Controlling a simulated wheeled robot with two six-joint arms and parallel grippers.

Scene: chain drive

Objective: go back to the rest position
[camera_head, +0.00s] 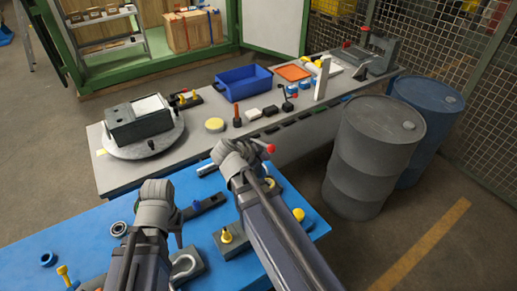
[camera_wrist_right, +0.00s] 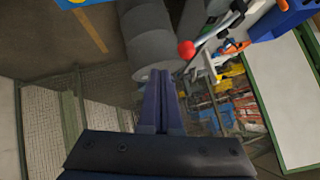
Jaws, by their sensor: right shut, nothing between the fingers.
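In the head view, my left gripper (camera_head: 158,190) is at the end of the arm over the blue table (camera_head: 104,227). Its fingers are hidden from this view, so I cannot tell whether it is open or shut. My right gripper (camera_head: 240,155) is above the far edge of the blue table, near a red-tipped lever (camera_head: 269,148). In the right wrist view, the two dark fingers of the right gripper (camera_wrist_right: 161,78) are together with nothing between them. The red ball (camera_wrist_right: 187,48) shows just beyond the fingertips there.
A grey bench (camera_head: 245,145) behind holds a round turntable (camera_head: 140,148), a blue bin (camera_head: 243,80) and small parts. A grey drum (camera_head: 371,155) and a blue drum (camera_head: 427,120) stand at right. Yellow-knobbed fixtures (camera_head: 229,238) sit on the blue table near the arms.

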